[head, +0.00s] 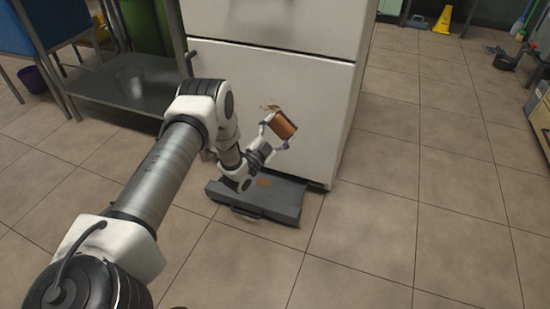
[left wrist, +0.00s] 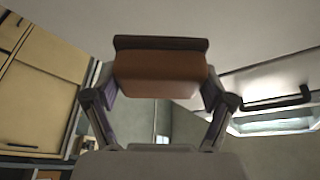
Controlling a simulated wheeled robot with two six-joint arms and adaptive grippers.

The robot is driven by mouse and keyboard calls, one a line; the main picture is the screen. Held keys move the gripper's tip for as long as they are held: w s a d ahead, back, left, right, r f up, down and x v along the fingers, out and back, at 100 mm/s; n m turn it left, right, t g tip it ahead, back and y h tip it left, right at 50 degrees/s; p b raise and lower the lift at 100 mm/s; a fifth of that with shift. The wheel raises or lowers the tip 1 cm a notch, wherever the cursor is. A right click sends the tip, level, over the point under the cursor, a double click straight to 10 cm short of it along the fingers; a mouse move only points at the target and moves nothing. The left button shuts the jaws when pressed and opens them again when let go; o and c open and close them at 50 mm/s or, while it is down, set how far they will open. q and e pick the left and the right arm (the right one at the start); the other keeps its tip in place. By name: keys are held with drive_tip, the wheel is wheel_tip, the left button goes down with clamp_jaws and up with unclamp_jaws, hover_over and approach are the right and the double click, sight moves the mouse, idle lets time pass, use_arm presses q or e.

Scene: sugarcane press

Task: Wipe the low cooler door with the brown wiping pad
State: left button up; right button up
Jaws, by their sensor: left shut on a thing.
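The brown wiping pad (head: 283,125) is held in my left gripper (head: 277,131), in front of the low cooler door (head: 235,85). In the left wrist view the pad (left wrist: 160,72) sits between the two fingers, with a darker strip along its far edge. The white door is the lower panel of a tall cooler. A small brownish smudge (head: 270,107) shows on the door just above and left of the pad. I cannot tell whether the pad touches the door. My right gripper is not in view.
A dark grey flat case (head: 280,207) with a handle lies on the tiles at the cooler's foot, under my left arm. A metal rack (head: 130,90) stands left of the cooler. A yellow floor sign (head: 443,19) stands far back.

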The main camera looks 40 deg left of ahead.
sight(289, 110)
use_arm(q)
drive_tip(key=shift+s+a+f, duration=0.25)
drive_tip(key=shift+a+f, duration=0.35)
drive_tip(key=shift+f, duration=0.25)
drive_tip(key=shift+a+b, duration=0.15)
drive_tip(key=shift+b, duration=0.15)
drive_tip(key=w+b, duration=0.2)
drive_tip(key=w+a+b, duration=0.1)
drive_tip(key=w+b, duration=0.1)
drive_tip(key=w, duration=0.1)
drive_tip(key=shift+w+a+r, duration=0.1)
drive_tip(key=shift+w+r, duration=0.05)
drive_tip(key=shift+w, duration=0.1)
drive_tip(key=shift+r, duration=0.1)
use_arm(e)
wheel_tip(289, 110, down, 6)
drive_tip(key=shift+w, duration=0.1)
use_arm(q)
drive_tip(key=shift+w+a+b, duration=0.25)
drive_tip(key=shift+w+b, duration=0.5)
drive_tip(key=shift+w, duration=0.25)
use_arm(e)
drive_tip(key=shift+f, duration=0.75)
use_arm(q)
drive_tip(key=shift+a, duration=0.1)
